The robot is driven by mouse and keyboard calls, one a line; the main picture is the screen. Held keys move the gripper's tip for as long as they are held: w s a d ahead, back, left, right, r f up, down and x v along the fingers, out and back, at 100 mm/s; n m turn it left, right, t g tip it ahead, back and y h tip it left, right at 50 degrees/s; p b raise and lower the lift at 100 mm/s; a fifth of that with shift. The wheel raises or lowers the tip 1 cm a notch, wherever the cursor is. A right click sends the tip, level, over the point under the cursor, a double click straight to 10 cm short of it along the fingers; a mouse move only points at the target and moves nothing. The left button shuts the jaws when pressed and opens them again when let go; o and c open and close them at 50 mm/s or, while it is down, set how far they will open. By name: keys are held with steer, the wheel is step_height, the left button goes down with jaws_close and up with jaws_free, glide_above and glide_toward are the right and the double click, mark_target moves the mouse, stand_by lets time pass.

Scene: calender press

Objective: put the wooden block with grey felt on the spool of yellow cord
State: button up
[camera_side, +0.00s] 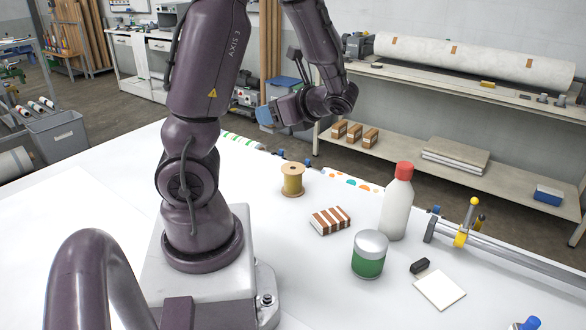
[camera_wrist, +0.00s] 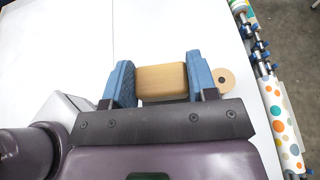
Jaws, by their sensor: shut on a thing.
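My gripper (camera_wrist: 160,82) is shut on the wooden block (camera_wrist: 162,80), which sits between its two blue fingers in the wrist view. The spool of yellow cord (camera_side: 292,180) stands upright on the white table, below and to the right of my gripper. In the wrist view the spool's round wooden top (camera_wrist: 226,78) shows just right of the right finger, partly hidden by it.
A striped block (camera_side: 330,220), a green jar with a silver lid (camera_side: 369,254) and a white bottle with a red cap (camera_side: 397,203) stand right of the spool. A black piece (camera_side: 420,265) and a white square (camera_side: 440,289) lie farther right. The table left of the spool is clear.

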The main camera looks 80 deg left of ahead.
mark_target(280, 129)
steer(key=shift+s+n+g+h, duration=0.4)
steer(key=shift+s+n+g, duration=0.1)
steer(key=shift+s, duration=0.15)
step_height(280, 129, down, 5)
steer(key=shift+w+a+r, duration=0.1)
steer(key=shift+w+r, duration=0.05)
steer(key=w+a+f, duration=0.2)
steer(key=a+f, duration=0.1)
steer(key=w+a+f, duration=0.2)
steer(key=a+f, duration=0.1)
steer(key=a, duration=0.1)
steer(key=w+a+f, duration=0.2)
steer(key=a+f, duration=0.1)
steer(key=a, duration=0.1)
steer(key=shift+w+a, duration=0.15)
steer(key=shift+a, duration=0.05)
steer(key=shift+w+a+f, duration=0.1)
steer(key=shift+a+f, duration=0.05)
steer(key=shift+f, duration=0.1)
steer(key=shift+w+a+f, duration=0.1)
steer(key=shift+a+f, duration=0.05)
steer(key=shift+f, duration=0.8)
steer(key=shift+a+f, duration=0.1)
steer(key=shift+f, duration=0.8)
steer(key=shift+f, duration=0.1)
steer(key=o, duration=0.9)
